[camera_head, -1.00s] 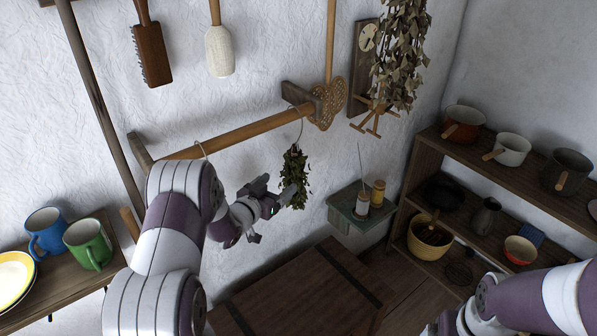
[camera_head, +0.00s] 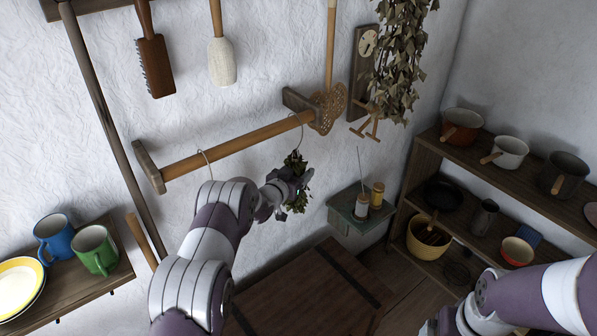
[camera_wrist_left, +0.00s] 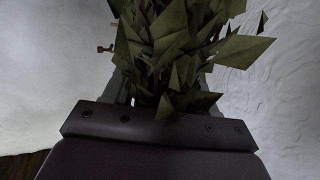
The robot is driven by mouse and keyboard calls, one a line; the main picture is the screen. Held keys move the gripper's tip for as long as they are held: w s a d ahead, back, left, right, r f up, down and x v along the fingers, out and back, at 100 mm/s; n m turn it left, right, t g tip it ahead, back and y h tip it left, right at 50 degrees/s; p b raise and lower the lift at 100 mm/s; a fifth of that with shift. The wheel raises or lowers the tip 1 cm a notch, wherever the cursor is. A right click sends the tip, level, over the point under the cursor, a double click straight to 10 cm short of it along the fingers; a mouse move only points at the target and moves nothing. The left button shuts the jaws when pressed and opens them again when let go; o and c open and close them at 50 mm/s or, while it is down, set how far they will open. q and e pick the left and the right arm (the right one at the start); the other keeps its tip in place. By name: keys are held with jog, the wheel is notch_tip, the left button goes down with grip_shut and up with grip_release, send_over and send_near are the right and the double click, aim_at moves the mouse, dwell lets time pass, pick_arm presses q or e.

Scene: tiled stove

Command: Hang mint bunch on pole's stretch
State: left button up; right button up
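A green leafy bunch (camera_head: 296,163) hangs from a thin wire hook near the right end of the wooden pole (camera_head: 240,143). I take it to be the mint bunch. My left gripper (camera_head: 290,188) is at the bunch, below the pole. In the left wrist view, leaves (camera_wrist_left: 180,45) fill the space between the fingers and hide most of them, so I cannot tell whether the fingers press on the bunch. A second wire hook (camera_head: 206,161) sits on the pole further left; whatever is below it is hidden behind my left arm.
A dried bunch (camera_head: 400,60) hangs at the upper right. A small wall shelf (camera_head: 350,212) with jars is right of the gripper. Shelves with pots (camera_head: 461,125) stand at the right. Mugs (camera_head: 94,250) are at the left. A wooden chest (camera_head: 305,290) is below.

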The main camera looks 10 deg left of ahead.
aim_at(299, 162)
pick_arm(q)
jog(key=c, duration=0.5)
jog(key=shift+r+p, duration=0.75)
jog(key=shift+r, duration=1.1)
jog(key=shift+s+d, duration=0.1)
jog(key=s+d, duration=0.4)
jog(key=d, duration=0.1)
jog(key=shift+d+p, duration=0.2)
jog(key=shift+p, duration=0.2)
jog(key=shift+s, duration=0.1)
